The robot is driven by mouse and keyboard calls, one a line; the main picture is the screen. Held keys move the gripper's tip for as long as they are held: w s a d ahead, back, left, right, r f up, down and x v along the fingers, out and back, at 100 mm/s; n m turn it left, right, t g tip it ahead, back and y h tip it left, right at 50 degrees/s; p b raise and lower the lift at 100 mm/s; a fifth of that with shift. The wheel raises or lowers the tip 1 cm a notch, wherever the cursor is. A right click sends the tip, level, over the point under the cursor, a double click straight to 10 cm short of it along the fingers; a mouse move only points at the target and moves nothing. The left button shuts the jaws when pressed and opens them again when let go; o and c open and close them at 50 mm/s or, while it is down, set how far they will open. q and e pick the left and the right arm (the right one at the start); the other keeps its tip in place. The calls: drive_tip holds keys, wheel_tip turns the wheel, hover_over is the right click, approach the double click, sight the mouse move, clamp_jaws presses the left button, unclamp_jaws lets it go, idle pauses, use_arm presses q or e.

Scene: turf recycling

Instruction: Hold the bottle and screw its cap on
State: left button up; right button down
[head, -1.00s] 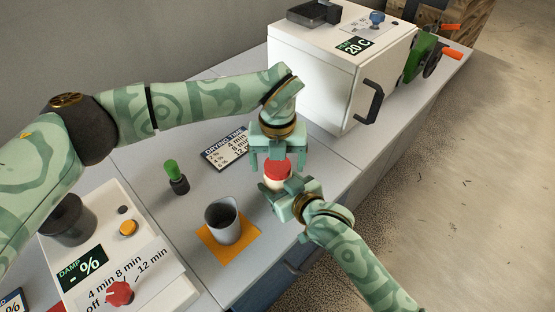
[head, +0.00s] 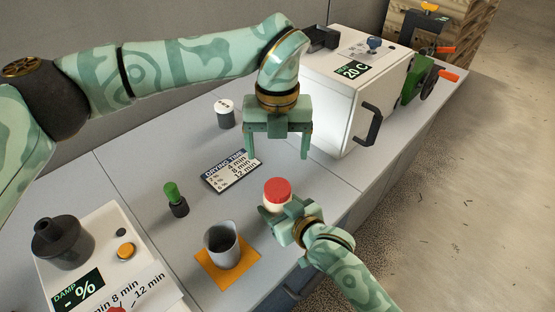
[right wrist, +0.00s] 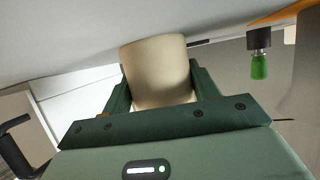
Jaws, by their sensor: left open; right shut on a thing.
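The bottle (head: 267,209) is cream-coloured and upright, with its red cap (head: 278,190) sitting on top. How tightly the cap sits cannot be told. My right gripper (head: 283,216) is shut on the bottle's body. In the right wrist view the cream bottle (right wrist: 157,70) stands between the fingers, and its cap is out of sight. My left gripper (head: 278,152) is open and empty, fingers pointing down, above and beyond the cap and apart from it.
A metal cup (head: 222,249) stands on an orange mat (head: 237,277) left of the bottle. A green-topped black tool (head: 175,200), a drying time card (head: 230,171) and a white jar (head: 225,115) are on the bench. A white oven (head: 345,95) stands behind.

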idle(0.3)
drive_tip(key=shift+c, duration=1.6)
unclamp_jaws()
